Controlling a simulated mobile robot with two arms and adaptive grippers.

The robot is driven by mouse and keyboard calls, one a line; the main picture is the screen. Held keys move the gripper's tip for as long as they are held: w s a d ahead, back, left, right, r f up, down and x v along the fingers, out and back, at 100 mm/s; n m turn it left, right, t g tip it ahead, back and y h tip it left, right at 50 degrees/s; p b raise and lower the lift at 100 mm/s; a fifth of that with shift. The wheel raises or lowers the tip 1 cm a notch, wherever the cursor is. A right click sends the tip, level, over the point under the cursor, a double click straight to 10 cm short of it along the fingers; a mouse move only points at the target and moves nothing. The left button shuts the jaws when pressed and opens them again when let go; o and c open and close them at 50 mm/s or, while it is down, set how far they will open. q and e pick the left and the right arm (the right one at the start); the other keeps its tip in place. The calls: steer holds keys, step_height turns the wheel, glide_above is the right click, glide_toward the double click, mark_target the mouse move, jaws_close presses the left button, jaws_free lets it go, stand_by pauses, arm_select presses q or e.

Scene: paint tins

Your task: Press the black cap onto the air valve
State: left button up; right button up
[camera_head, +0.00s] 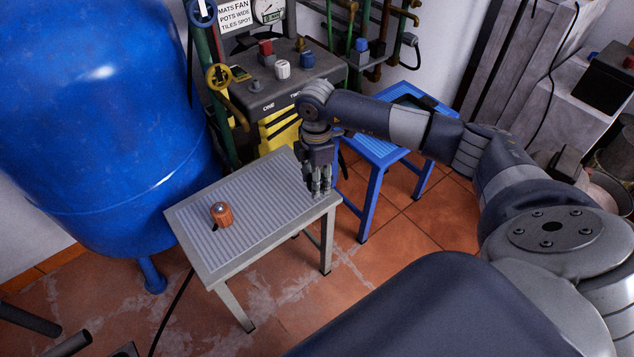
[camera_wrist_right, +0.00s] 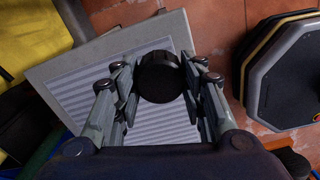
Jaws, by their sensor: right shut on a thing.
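My right gripper (camera_head: 320,190) points down over the right end of the grey ribbed table (camera_head: 185,232). In the right wrist view its fingers (camera_wrist_right: 160,85) are shut on a round black cap (camera_wrist_right: 159,72), which sits between the fingertips with its dark face toward the camera. The cap cannot be made out in the head view. An orange-brown fitting (camera_head: 221,216) with a silver top and a small black lever stands upright on the table's left part, apart from the gripper. A bare grey stub (camera_head: 256,85) stands on the dark machine. No label shows which is the air valve. My left gripper is out of view.
Behind the table, the dark machine (camera_head: 293,97) carries a red, a white and a blue knob. A large blue tank (camera_head: 100,120) stands at the left. A blue slatted table (camera_head: 373,150) is behind my right arm. The grey table's middle is clear.

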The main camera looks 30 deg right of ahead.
steer(key=shift+w+d+f, duration=0.25)
steer(key=shift+w+f, duration=0.1)
steer(key=shift+f, duration=0.25)
steer(key=shift+w+d+f, duration=0.25)
steer(key=shift+w+f, duration=0.05)
steer(key=shift+f, duration=0.7)
steer(key=shift+f+b, duration=0.25)
steer(key=shift+b, duration=0.05)
steer(key=o, duration=0.9)
